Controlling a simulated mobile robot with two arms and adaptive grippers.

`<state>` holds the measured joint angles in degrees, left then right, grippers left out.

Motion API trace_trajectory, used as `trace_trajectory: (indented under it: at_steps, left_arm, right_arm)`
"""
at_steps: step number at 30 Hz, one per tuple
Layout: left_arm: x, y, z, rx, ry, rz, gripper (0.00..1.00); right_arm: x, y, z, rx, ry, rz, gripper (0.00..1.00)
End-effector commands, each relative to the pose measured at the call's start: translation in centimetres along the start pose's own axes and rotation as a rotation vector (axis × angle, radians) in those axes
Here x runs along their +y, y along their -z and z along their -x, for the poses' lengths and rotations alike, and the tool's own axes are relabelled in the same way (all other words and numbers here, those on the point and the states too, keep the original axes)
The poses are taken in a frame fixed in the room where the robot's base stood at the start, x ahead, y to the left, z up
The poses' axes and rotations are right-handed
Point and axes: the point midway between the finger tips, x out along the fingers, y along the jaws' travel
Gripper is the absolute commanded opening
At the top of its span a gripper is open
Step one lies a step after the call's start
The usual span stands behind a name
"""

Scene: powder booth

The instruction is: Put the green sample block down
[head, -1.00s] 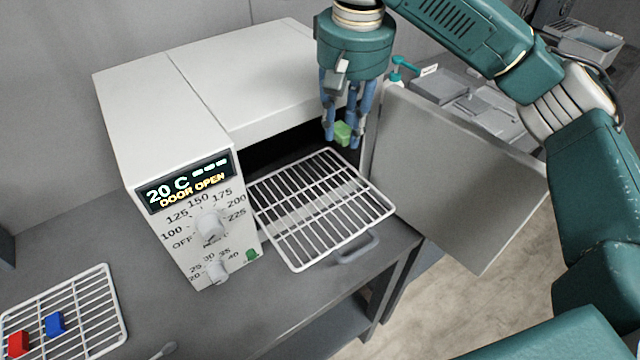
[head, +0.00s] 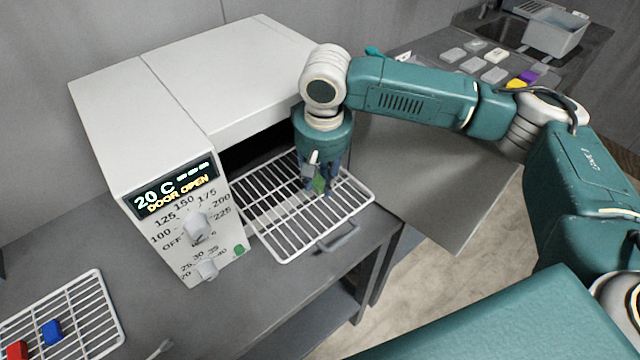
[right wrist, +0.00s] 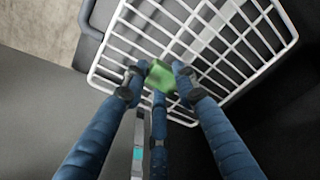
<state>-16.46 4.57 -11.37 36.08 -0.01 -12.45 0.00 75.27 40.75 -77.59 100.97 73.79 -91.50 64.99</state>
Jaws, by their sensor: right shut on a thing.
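The green sample block (head: 319,184) is between the fingers of my right gripper (head: 318,188), which is shut on it. The gripper points down over the right part of the pulled-out white wire rack (head: 275,238) of the oven (head: 190,110). In the right wrist view the green block (right wrist: 161,76) sits between the blue fingertips, over the bars near one edge of the rack (right wrist: 215,60). I cannot tell whether the block touches the bars. The oven display reads 20 C and DOOR OPEN. My left gripper is not in view.
The oven door (head: 440,190) stands open to the right of the rack. A second wire rack (head: 95,310) at the lower left holds a red block (head: 16,350) and a blue block (head: 52,332). Several small blocks lie on the far bench.

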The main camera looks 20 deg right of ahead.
Motion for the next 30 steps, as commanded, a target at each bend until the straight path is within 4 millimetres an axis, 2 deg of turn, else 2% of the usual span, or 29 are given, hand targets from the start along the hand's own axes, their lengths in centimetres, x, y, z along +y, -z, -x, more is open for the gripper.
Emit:
trace_trajectory:
  at_steps: [6,10,17,18,20,21,30]
  left_arm:
    - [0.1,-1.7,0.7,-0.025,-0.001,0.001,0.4]
    - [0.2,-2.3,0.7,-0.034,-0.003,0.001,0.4]
    - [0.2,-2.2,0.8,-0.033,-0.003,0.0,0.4]
    - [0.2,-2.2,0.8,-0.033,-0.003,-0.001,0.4]
    - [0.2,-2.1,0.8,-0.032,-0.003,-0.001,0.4]
    - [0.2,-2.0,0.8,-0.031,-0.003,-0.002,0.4]
    - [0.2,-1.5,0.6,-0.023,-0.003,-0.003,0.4]
  right_arm:
    - [0.0,-0.4,-2.7,-0.002,0.0,0.0,0.01]
    - [0.0,-0.4,-3.0,-0.001,0.0,0.0,0.01]
    - [0.0,-0.4,-3.1,-0.002,0.0,0.0,0.01]
    - [0.0,-0.4,-3.2,-0.001,0.0,0.0,0.32]
    - [0.0,-0.4,-3.1,-0.001,0.0,0.0,0.44]
    - [0.0,-0.4,-3.1,-0.001,0.0,0.0,0.47]
    - [0.0,-0.3,-3.0,0.0,0.0,0.0,0.47]
